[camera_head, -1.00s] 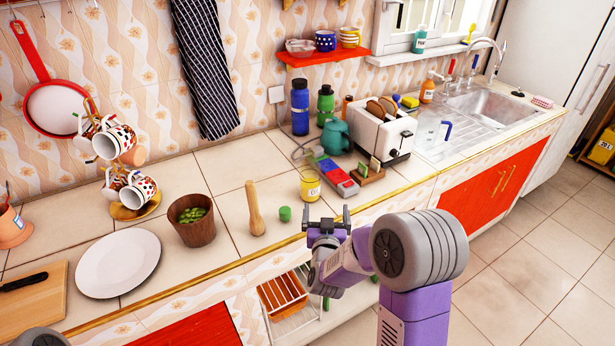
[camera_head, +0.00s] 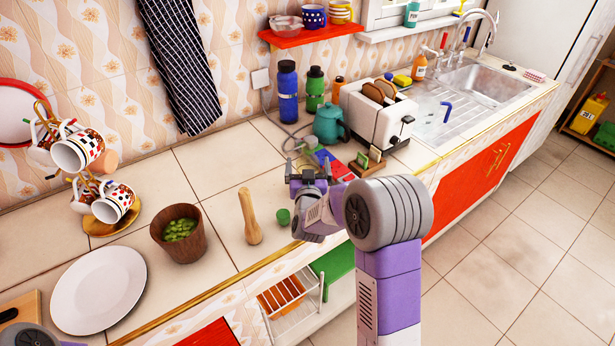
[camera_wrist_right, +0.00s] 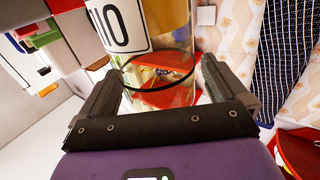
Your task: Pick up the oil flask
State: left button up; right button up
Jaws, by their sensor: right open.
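The oil flask looks like a clear glass cylinder with a white label and yellowish contents. In the right wrist view the oil flask (camera_wrist_right: 160,98) stands between the two fingers of my right gripper (camera_wrist_right: 158,78), which are open on either side of it. Whether a finger touches the glass I cannot tell. In the head view my right gripper (camera_head: 308,172) is over the worktop and hides most of the flask. A small green cap-like piece (camera_head: 283,217) stands on the counter nearby. My left gripper does not show.
A teal kettle (camera_head: 328,124), a toaster (camera_head: 377,117) and bottles stand behind. A white plate (camera_head: 98,290) lies at the left.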

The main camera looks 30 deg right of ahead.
jog(key=shift+x, duration=0.8)
jog(key=shift+c, duration=0.3)
jog(key=shift+r, duration=0.1)
jog(key=c, duration=1.1)
